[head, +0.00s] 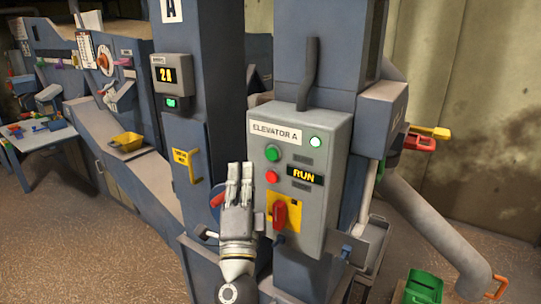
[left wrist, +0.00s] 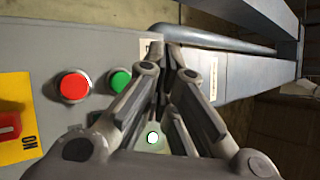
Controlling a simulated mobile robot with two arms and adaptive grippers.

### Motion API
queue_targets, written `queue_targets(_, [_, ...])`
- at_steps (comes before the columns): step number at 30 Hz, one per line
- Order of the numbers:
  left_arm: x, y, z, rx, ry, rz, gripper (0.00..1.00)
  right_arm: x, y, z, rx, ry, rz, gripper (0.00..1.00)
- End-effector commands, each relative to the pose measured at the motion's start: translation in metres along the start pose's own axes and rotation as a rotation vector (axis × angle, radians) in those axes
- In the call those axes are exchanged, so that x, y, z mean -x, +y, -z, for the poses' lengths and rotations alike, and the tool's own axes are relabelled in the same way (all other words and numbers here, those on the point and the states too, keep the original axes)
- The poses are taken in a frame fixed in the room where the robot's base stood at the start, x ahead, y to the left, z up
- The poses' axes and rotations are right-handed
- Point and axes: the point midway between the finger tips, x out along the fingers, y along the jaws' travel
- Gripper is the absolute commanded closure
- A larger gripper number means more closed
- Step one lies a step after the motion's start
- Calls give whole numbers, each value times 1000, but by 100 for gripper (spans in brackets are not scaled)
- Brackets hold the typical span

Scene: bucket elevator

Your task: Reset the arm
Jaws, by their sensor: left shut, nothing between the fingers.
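My left gripper (head: 240,171) is shut and empty. In the head view it points up in front of the left edge of the Elevator A control box (head: 325,150). The box has a green button (head: 272,153), a red button (head: 271,177), a red rotary switch (head: 284,214) on a yellow plate and a lit RUN display (head: 305,176). In the left wrist view the closed fingers (left wrist: 170,62) are close to the box face, with the red button (left wrist: 73,86) and green button (left wrist: 119,80) to their left. My right gripper is not in view.
A blue column with a "24" display (head: 171,75) and a yellow handle (head: 185,165) stands left of the box. A grey chute (head: 430,225) slopes down at the right. A green bin (head: 422,288) sits at the lower right. Brown floor is open at the lower left.

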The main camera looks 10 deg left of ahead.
Motion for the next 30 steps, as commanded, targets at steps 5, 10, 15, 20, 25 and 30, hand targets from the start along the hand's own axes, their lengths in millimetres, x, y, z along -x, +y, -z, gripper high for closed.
queue_targets(5, [0, 0, 0, 0, 0, 0, 100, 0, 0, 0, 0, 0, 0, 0])
queue_targets(10, [3, 22, 1, 6, 7, -47, 100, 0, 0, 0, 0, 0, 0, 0])
queue_targets(15, [28, 115, 0, 49, 26, -259, 100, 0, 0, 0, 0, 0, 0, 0])
queue_targets(20, [83, 226, -10, 124, 18, -527, 100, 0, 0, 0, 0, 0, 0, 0])
queue_targets(25, [167, 326, -30, 212, -38, -797, 100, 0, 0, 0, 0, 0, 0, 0])
queue_targets(30, [270, 402, -58, 305, -137, -1047, 100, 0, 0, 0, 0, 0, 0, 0])
